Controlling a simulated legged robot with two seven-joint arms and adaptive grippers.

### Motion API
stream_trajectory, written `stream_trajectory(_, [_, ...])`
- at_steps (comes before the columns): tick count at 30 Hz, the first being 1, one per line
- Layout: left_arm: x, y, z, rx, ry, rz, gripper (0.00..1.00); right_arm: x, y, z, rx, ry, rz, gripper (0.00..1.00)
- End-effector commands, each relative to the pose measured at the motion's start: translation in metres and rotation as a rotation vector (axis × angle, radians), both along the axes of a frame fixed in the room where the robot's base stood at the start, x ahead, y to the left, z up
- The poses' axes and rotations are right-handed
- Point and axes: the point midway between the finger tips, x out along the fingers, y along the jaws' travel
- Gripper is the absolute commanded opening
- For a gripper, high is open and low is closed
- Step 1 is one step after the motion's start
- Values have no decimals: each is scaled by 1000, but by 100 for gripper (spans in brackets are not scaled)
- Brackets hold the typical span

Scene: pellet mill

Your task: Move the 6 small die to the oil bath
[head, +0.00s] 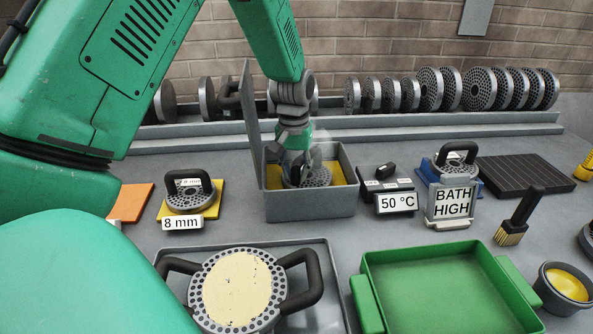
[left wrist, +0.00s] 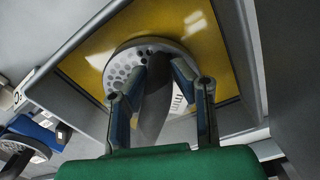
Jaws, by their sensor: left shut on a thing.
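My left gripper (head: 297,163) reaches down into the grey oil bath (head: 310,205), a box with yellow oil inside and its lid standing up at the left. It is shut on the dark handle of a small perforated die (head: 316,178). In the left wrist view, the fingers (left wrist: 158,92) straddle the handle of this die (left wrist: 128,62), which is over the yellow oil. Its label is partly hidden, and only "mm" shows, so I cannot read its size. I cannot tell whether the die rests on the bottom. My right gripper is not in view.
A die (head: 188,196) marked 8 mm sits on a yellow pad left of the bath. Right are a 50 °C display (head: 397,203), a BATH HIGH sign (head: 452,203) and another die (head: 457,158). A large die (head: 236,285) and green tray (head: 440,290) stand in front.

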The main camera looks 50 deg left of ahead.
Motion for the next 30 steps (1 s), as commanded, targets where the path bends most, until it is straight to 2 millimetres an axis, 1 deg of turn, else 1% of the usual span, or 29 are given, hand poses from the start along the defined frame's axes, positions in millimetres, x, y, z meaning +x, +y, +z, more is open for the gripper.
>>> stream_trajectory(22, [1, 0, -26, 1, -4, 0, 0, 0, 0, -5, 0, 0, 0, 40])
stream_trajectory(30, [2, 0, -27, 1, -5, 0, 0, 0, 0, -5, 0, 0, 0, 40])
